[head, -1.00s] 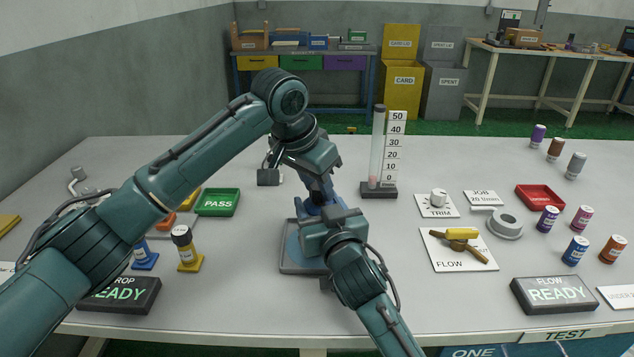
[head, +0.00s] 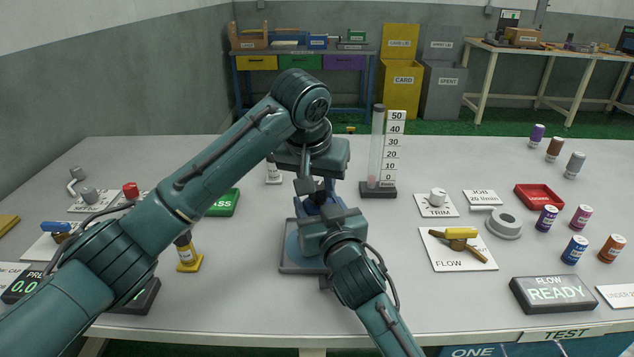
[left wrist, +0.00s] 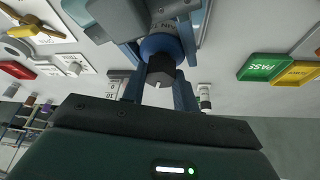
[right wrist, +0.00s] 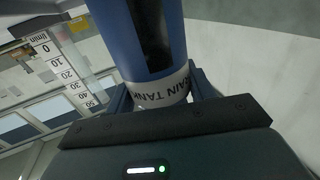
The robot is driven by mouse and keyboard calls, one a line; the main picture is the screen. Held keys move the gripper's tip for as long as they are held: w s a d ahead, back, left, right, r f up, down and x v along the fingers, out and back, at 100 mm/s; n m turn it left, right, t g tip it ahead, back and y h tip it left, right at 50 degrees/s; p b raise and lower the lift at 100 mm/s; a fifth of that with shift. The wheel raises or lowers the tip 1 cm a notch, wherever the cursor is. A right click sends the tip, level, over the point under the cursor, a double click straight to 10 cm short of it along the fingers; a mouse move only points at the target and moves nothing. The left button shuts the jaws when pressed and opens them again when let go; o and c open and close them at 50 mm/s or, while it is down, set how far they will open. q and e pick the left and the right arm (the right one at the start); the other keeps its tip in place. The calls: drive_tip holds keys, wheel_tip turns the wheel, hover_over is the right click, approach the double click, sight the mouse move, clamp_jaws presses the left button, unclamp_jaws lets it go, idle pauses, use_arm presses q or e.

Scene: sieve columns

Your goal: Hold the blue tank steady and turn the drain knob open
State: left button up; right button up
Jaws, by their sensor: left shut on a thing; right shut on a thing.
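The blue tank stands upright on a grey base (head: 289,268) in the middle of the table, mostly hidden by my grippers in the head view. The right wrist view shows the blue tank (right wrist: 177,30) close up, with a white DRAIN TANK label. My right gripper (right wrist: 158,98) is shut around its body. The drain knob (left wrist: 160,72) is black and faceted, on top of the tank in the left wrist view. My left gripper (left wrist: 160,90) is shut on this knob from above, with a finger on either side. The knob's turn angle cannot be told.
A clear flow tube with a scale (head: 393,150) stands just behind and right of the tank. A FLOW plate with a yellow valve (head: 460,234) lies to the right. A black READY display (head: 553,294) is at the front right. A green PASS tray (head: 224,203) is behind my left arm.

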use_arm(q)
drive_tip(key=shift+n, duration=0.5)
drive_tip(key=o, duration=1)
drive_tip(key=v, duration=1.2)
drive_tip(key=shift+s+d, duration=0.15)
drive_tip(key=shift+d, duration=0.05)
use_arm(e)
drive_tip(key=o, duration=1.3)
